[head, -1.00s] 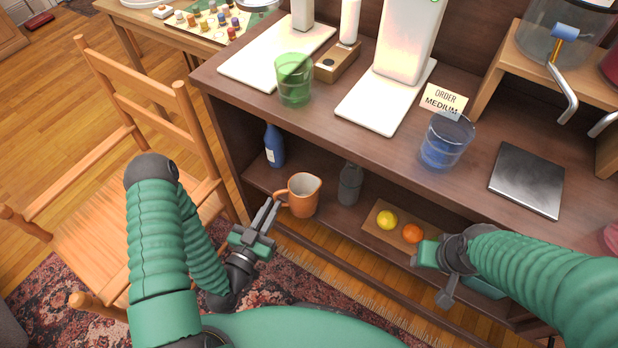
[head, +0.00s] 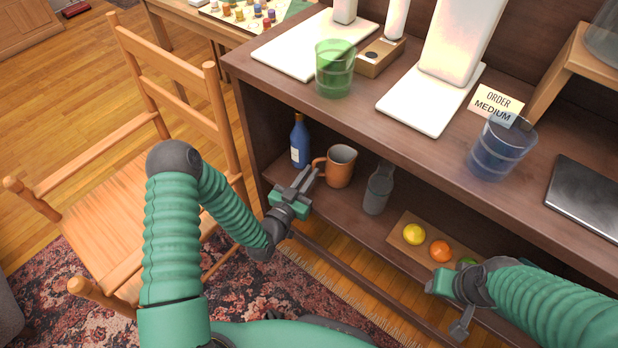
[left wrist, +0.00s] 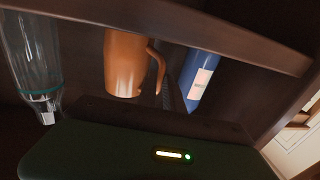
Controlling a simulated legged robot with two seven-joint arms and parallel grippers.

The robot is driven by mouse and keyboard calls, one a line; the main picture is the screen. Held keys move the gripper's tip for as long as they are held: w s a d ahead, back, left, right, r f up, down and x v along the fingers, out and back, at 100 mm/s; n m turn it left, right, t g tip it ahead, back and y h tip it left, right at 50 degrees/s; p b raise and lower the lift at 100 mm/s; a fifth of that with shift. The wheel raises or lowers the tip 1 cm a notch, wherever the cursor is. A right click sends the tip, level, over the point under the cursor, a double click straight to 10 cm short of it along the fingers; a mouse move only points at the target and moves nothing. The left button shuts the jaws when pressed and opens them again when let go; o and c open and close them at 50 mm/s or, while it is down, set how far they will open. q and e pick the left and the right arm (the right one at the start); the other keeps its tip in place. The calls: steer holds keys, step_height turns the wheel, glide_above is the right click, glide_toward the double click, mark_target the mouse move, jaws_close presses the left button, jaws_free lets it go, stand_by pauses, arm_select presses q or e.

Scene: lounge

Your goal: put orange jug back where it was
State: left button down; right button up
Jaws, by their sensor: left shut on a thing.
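The orange jug (head: 341,166) is in the lower shelf of the cabinet, upright, between a blue bottle and a grey bottle. My left gripper (head: 307,180) is shut on the jug's handle, at its left side. In the left wrist view the jug (left wrist: 124,65) and its handle show near a dark finger of mine; the exact grip is hard to make out there. Whether the jug's base touches the shelf board cannot be told. My right gripper (head: 452,288) is at the lower right, in front of the shelf; its jaws are unclear.
The blue bottle (head: 300,142) stands left of the jug, the grey bottle (head: 378,189) right of it. A board (head: 408,252) with yellow and orange fruit lies farther right. The countertop (head: 385,135) overhangs the shelf. A wooden chair (head: 110,205) is at the left.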

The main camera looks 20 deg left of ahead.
arm_select(q)
steer(key=c, duration=1.5)
jaws_free()
steer(key=shift+d+r, duration=0.1)
steer(key=shift+d, duration=0.1)
steer(key=shift+s+a, duration=0.1)
